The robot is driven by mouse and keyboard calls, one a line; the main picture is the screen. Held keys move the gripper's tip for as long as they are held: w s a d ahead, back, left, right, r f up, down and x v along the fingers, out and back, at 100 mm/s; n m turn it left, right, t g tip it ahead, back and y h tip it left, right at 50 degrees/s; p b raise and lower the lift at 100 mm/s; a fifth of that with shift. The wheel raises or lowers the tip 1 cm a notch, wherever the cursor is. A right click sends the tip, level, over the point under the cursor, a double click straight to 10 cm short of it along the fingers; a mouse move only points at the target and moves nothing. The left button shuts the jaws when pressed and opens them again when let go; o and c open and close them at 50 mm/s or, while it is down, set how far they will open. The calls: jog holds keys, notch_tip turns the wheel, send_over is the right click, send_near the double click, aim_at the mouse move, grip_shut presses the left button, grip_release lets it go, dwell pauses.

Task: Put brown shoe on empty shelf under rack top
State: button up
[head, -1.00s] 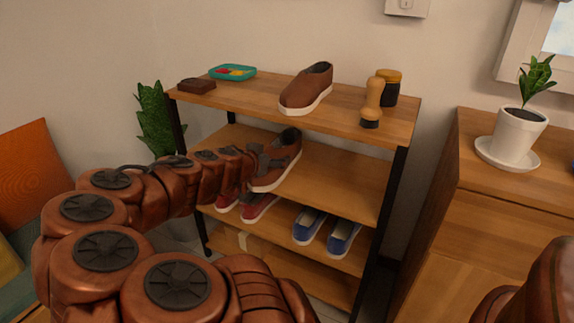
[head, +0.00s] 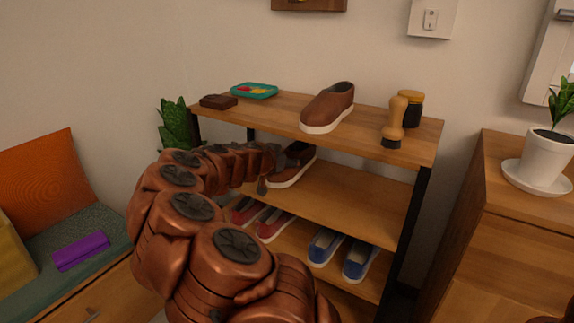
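One brown shoe (head: 330,107) with a white sole stands on the rack top (head: 365,125). A second brown shoe (head: 294,168) is on the shelf (head: 355,198) directly under the rack top, near its left part. My gripper (head: 268,170) is at the left side of this second shoe. Its fingers look spread, one higher and one lower, and it seems open. It hides part of the shoe's left side. Whether a finger still touches the shoe is hard to see.
The rack top also holds a teal tray (head: 254,91), a dark brown block (head: 218,102), a wooden-handled brush (head: 394,123) and a dark jar (head: 411,109). Red shoes (head: 273,226) and blue shoes (head: 343,254) stand one shelf lower. The second shelf's right part is clear.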

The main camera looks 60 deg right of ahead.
jog(key=w+d, duration=0.2)
jog(key=shift+d+f, duration=0.25)
jog(key=shift+d, duration=0.05)
jog(key=shift+w+d+b, duration=0.35)
jog(key=shift+d, duration=0.15)
jog(key=shift+f+b, duration=0.7)
jog(key=shift+f, duration=0.95)
jog(key=shift+f, duration=0.15)
jog(key=o, duration=1.3)
